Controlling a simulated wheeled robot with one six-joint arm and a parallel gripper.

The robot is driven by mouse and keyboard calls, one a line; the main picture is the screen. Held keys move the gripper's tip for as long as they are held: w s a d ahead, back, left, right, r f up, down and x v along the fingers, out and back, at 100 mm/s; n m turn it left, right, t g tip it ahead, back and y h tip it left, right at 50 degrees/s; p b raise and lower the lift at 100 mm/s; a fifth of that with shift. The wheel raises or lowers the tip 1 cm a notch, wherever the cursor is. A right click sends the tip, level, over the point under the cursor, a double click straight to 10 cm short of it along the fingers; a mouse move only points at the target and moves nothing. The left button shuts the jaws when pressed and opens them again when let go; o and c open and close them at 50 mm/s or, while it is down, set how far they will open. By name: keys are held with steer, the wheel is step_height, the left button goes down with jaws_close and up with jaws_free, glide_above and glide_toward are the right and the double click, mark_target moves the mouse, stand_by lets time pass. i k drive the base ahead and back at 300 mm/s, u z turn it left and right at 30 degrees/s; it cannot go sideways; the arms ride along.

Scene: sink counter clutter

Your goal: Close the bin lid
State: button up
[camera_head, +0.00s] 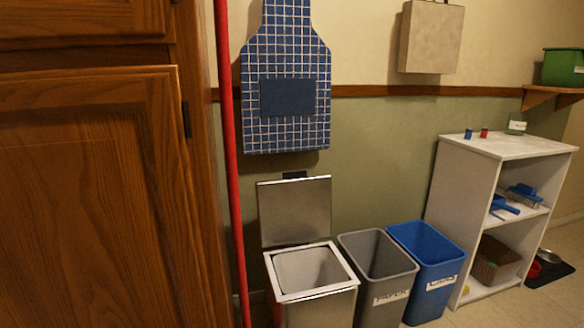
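A metal bin (318,308) with a pale rim and inner liner stands at the bottom middle, its top open. Its lid (294,212) is a flat metal panel standing upright at the back edge of the bin, against the wall side. A small dark piece shows at the top of the lid. The lower part of the bin is cut off by the picture's edge. My gripper is not in view.
A grey bin (378,256) and a blue bin (428,252) stand open to the right. A white shelf (478,150) stands farther right. A red pole (231,160) and a wooden cabinet (95,190) are on the left. A blue checked apron (286,60) hangs above the lid.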

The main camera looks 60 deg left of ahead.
mark_target(296, 208)
steer(key=u, duration=0.4)
steer(key=i, duration=1.1)
steer(key=u, duration=1.35)
steer(key=i, duration=0.75)
steer(key=u, duration=0.6)
